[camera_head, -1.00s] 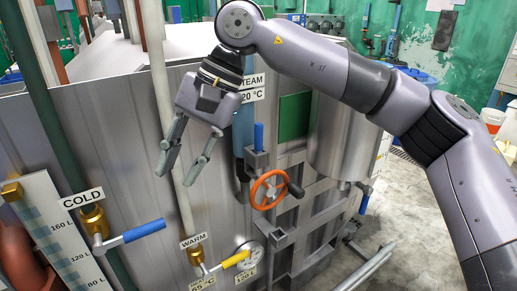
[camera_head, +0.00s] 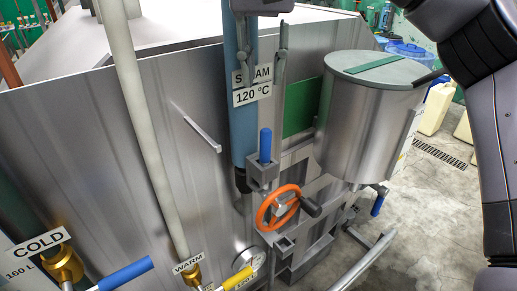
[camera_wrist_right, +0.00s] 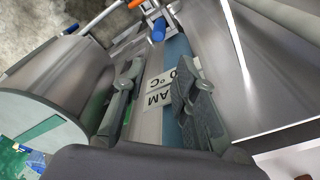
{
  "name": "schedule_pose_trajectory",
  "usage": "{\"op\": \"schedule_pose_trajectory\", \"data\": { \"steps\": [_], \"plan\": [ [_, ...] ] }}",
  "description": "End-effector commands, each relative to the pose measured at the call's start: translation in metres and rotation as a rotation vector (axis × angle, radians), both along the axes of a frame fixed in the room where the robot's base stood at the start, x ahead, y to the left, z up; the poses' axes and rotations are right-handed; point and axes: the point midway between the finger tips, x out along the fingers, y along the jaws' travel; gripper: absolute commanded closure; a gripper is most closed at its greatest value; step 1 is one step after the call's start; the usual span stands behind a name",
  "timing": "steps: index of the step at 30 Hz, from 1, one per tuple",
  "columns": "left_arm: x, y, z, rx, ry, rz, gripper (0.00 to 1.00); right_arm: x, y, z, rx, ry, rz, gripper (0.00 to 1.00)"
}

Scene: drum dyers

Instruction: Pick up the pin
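A blue upright handle (camera_head: 265,145), which looks like the pin, stands in a grey bracket (camera_head: 263,174) above the orange handwheel (camera_head: 278,207). The blue handle also shows at the top of the right wrist view (camera_wrist_right: 158,28). My right gripper (camera_head: 263,58) is open and empty, pointing down in front of the blue steam pipe, above the blue handle and apart from it. Its two spread fingers also show in the right wrist view (camera_wrist_right: 162,70), with the steam sign between them. How far the handle reaches down inside the bracket is hidden. My left gripper is not in view.
The steam sign (camera_head: 252,86) hangs on the blue pipe (camera_head: 242,135). A lidded metal drum (camera_head: 365,125) stands right of the handle. A light pipe (camera_head: 140,120) and a small ledge (camera_head: 203,134) are at left. Open floor (camera_head: 430,210) lies at right.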

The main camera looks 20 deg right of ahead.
Motion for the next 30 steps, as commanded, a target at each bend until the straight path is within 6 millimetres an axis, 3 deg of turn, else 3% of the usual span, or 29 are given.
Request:
{"op": "schedule_pose_trajectory", "data": {
  "steps": [9,12,16,23,30],
  "plan": [
    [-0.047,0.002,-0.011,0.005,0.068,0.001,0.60,0.006,-0.003,-0.068,0.001,0.006,0.002,0.73],
    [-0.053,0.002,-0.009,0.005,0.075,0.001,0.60,0.008,-0.005,-0.084,0.001,0.004,0.000,0.73],
    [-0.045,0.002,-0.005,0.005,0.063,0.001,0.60,0.010,-0.005,-0.100,0.000,0.002,-0.001,0.73],
    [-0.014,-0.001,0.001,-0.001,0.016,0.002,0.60,0.012,-0.007,-0.116,-0.001,0.003,-0.002,0.73],
    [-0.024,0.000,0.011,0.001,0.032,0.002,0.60,0.015,-0.008,-0.152,0.000,0.004,0.000,0.73]
  ]
}}
